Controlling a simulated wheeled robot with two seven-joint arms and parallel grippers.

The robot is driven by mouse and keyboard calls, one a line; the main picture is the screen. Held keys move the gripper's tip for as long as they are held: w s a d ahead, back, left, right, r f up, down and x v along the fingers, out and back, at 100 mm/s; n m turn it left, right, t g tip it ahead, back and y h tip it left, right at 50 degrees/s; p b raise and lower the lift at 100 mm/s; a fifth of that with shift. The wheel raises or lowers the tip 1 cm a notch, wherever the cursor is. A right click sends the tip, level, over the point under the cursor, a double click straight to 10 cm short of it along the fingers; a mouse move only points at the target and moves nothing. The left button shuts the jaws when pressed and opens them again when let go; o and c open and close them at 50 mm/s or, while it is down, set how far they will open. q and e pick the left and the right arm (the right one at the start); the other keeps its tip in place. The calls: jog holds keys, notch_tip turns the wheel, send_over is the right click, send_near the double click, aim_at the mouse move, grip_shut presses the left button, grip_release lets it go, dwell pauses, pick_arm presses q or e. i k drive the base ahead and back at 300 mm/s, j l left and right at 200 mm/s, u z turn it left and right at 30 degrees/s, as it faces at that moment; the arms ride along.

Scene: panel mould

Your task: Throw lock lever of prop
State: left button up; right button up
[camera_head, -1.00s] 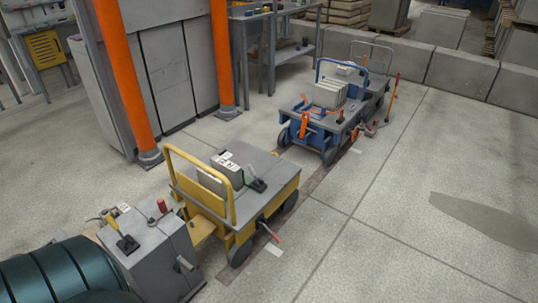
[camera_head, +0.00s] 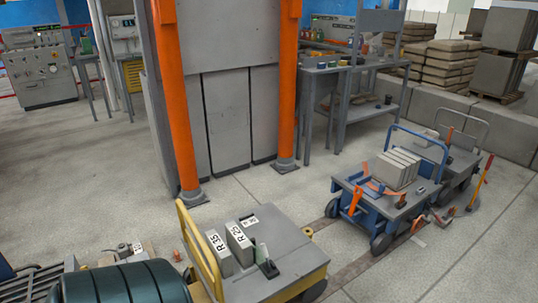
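Two orange props (camera_head: 178,105) and (camera_head: 289,85) stand upright on base plates against the grey panel mould (camera_head: 227,110). I cannot make out a lock lever on either prop at this size. Neither of my grippers shows in the head view.
A yellow cart (camera_head: 290,262) with labelled grey blocks (camera_head: 240,240) stands in front of the props. A blue cart (camera_head: 365,205) with grey slabs (camera_head: 396,168) is at right. A grey workbench (camera_head: 350,70) stands behind. A dark green ribbed cylinder (camera_head: 120,284) fills the lower left. Floor (camera_head: 95,180) left of the props is open.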

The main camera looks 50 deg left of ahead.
aim_at(265, 251)
jog(key=i+l+u, duration=0.1)
jog(key=i+u, duration=0.35)
jog(key=i+l+u, duration=0.2)
jog(key=u, duration=0.25)
jog(key=i+l+u, duration=0.25)
jog(key=u, duration=0.2)
jog(key=i+l+u, duration=0.15)
jog(key=u, duration=0.25)
jog(key=i+l+u, duration=0.1)
jog(key=l+u, duration=0.15)
jog(key=u, duration=0.15)
jog(key=i+l+u, duration=0.1)
jog(key=l+u, duration=0.15)
jog(key=u, duration=0.15)
jog(key=l+u, duration=0.25)
jog(key=u, duration=0.15)
jog(key=i+l+u, duration=0.15)
jog(key=l+u, duration=0.6)
jog(key=i+l+u, duration=0.1)
jog(key=l+u, duration=0.55)
jog(key=u, duration=0.15)
